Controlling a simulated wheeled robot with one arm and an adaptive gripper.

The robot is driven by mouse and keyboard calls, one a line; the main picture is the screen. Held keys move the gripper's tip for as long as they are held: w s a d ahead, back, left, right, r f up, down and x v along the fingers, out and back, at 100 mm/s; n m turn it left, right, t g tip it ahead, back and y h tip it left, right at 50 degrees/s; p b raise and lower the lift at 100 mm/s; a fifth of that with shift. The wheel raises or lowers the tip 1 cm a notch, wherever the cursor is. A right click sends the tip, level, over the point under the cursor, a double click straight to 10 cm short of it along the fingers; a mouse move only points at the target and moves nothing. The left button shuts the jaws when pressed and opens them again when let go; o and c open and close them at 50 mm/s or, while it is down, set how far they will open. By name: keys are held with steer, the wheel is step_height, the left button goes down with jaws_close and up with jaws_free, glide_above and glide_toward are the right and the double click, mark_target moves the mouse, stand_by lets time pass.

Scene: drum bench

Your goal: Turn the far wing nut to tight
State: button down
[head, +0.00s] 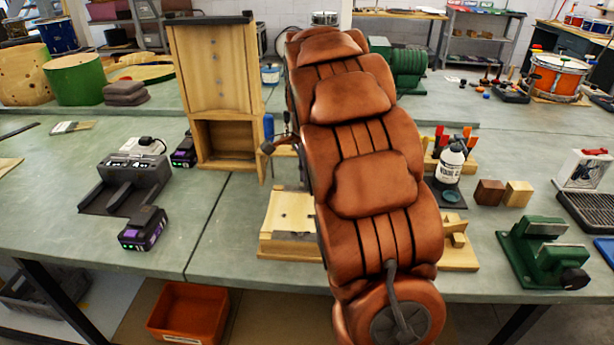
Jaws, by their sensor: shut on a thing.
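I cannot make out a wing nut in the head view; my own copper-coloured arm fills the middle and hides what lies behind it. My gripper does not show; it is hidden or out of view. A pale wooden block (289,215) with a metal edge shows on the bench just left of my arm, partly covered by it. A small dark handle-like part (268,147) sticks out left of my arm; I cannot tell what it belongs to.
A tall wooden stand (218,85) rises left of my arm. An orange bin (188,312) sits below. The bench at left front is bare.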

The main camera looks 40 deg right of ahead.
steer(key=shift+r+m+p, duration=0.1)
steer(key=shift+m+p, duration=0.25)
steer(key=shift+m, duration=0.75)
steer(key=c, duration=1.2)
jaws_free()
step_height(320, 180, up, 12)
steer(key=shift+f, duration=0.1)
